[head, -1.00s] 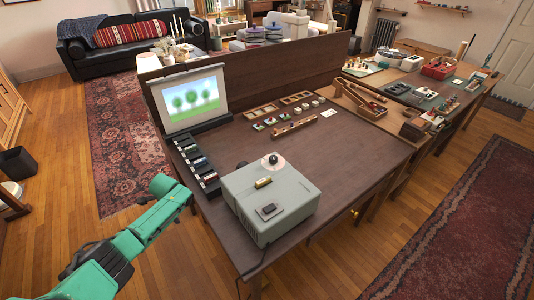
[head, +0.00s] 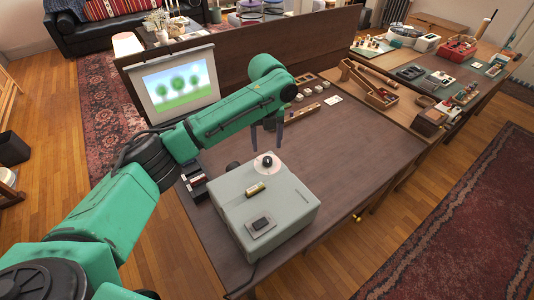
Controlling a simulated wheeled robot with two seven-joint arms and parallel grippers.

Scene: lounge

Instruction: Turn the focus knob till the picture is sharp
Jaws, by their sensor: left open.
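A grey projector (head: 285,212) stands on the near part of the dark wooden table. On its top are a black knob (head: 265,162) on a pale round dial, a brass-coloured piece (head: 256,189) and a dark switch (head: 261,224). My right gripper is not in view.
A tall wooden panel (head: 290,45) closes the table's back. A row of dark boxes (head: 195,182) on the left is partly hidden by my arm. Small blocks (head: 308,110) lie behind the gripper. The table's right part is bare.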

